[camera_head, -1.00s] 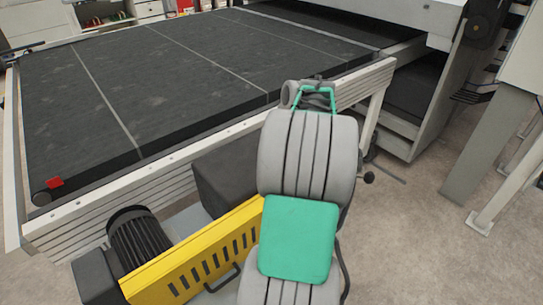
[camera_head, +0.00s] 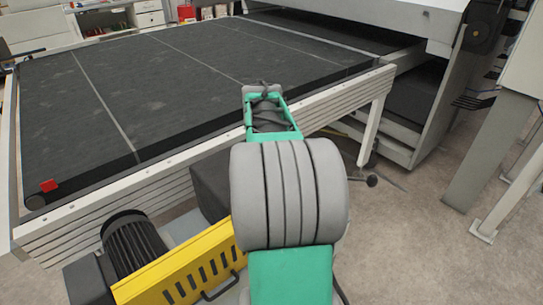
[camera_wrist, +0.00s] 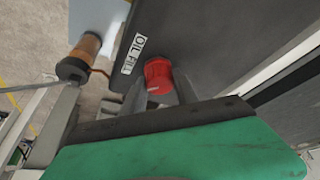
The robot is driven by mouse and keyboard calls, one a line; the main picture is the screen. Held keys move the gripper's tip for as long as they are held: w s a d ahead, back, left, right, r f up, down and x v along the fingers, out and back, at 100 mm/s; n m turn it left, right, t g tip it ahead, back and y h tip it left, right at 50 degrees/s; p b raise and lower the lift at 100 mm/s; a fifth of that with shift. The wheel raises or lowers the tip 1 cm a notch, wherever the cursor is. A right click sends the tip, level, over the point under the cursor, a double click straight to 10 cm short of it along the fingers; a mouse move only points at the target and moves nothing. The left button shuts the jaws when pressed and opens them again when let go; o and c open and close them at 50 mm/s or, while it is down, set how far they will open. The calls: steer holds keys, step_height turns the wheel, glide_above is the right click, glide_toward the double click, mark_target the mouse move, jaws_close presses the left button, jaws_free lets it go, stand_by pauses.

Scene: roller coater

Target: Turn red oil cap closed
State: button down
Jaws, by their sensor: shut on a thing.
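The red oil cap (camera_wrist: 158,72) shows in the wrist view, on a dark grey housing beside a white "OIL FILL" label (camera_wrist: 132,54). It is round with a ribbed side, and a pale mark shows on its face. My gripper (camera_wrist: 161,92) is shut on the cap, with one grey finger on each side of it. The finger bases are partly hidden by my own green and black hand. In the head view my arm reaches away over the frame's near side, and the cap and fingertips are hidden.
A wide black conveyor bed (camera_head: 180,85) with a pale metal frame (camera_head: 150,165) fills the left and middle. A yellow guard (camera_head: 185,275) and a black ribbed motor (camera_head: 133,240) stand close to my arm's left. Bare floor (camera_head: 410,240) lies on the right.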

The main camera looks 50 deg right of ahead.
steer(key=m, duration=0.2)
steer(key=m+g, duration=0.1)
steer(key=m, duration=0.1)
steer(key=shift+w+m+g+h+p, duration=0.1)
steer(key=shift+m+g+h+p, duration=0.2)
steer(key=shift+p, duration=0.1)
steer(key=shift+m+g+p, duration=0.6)
steer(key=shift+m+g, duration=0.1)
steer(key=shift+m, duration=1.1)
steer(key=c, duration=0.9)
jaws_free()
steer(key=shift+c, duration=0.2)
steer(key=v, duration=0.7)
steer(key=shift+a+r+p, duration=0.2)
steer(key=shift+r+p, duration=0.15)
steer(key=shift+p, duration=0.1)
